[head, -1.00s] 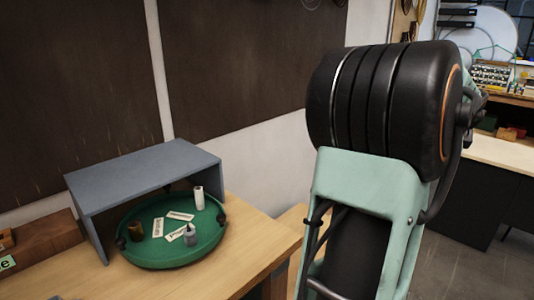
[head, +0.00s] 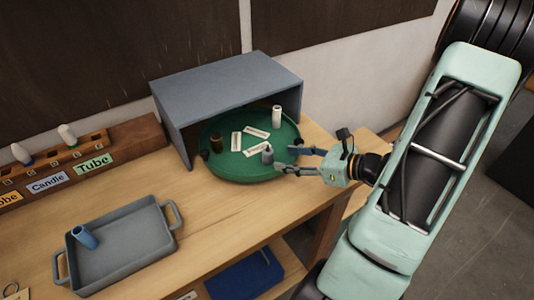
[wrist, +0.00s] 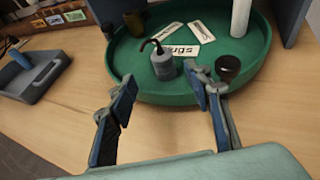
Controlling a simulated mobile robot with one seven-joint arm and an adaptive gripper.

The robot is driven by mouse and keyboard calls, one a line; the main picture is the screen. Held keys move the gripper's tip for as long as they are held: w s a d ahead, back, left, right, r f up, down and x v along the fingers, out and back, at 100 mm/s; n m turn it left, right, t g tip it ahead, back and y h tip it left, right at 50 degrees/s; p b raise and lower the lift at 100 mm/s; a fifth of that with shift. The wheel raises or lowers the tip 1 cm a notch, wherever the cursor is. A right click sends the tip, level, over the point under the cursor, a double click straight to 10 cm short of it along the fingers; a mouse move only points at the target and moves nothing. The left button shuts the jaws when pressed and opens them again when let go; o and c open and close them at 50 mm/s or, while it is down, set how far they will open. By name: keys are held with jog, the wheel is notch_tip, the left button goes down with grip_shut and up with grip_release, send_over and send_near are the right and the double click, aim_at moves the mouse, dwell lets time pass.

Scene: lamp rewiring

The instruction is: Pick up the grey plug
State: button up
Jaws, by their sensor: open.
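The grey plug (head: 268,154) stands upright on the green round tray (head: 240,176), near its front right rim. In the wrist view the plug (wrist: 163,66) is a short grey cylinder with a dark hooked prong or wire on top. My gripper (head: 291,160) reaches in from the right at the tray's rim, beside the plug. In the wrist view my gripper (wrist: 160,98) is open and empty, with its blue-padded fingers spread. The plug lies beyond the fingertips, roughly between them, closer to the right finger.
A grey shelter (head: 230,85) covers the tray's back. The tray also holds a white cylinder (head: 277,116), a brown cylinder (head: 216,143) and paper labels (head: 255,149). A dark round knob (wrist: 228,68) sits near the right finger. A grey handled tray (head: 120,262) with a blue tube stands left.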

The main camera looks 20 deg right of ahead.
aim_at(272, 156)
jog(key=shift+d+p+x, duration=0.2)
jog(key=shift+p+x, duration=0.3)
jog(key=shift+x, duration=3)
jog(key=shift+f, duration=0.15)
jog(key=shift+c, duration=0.6)
jog(key=c, duration=1.1)
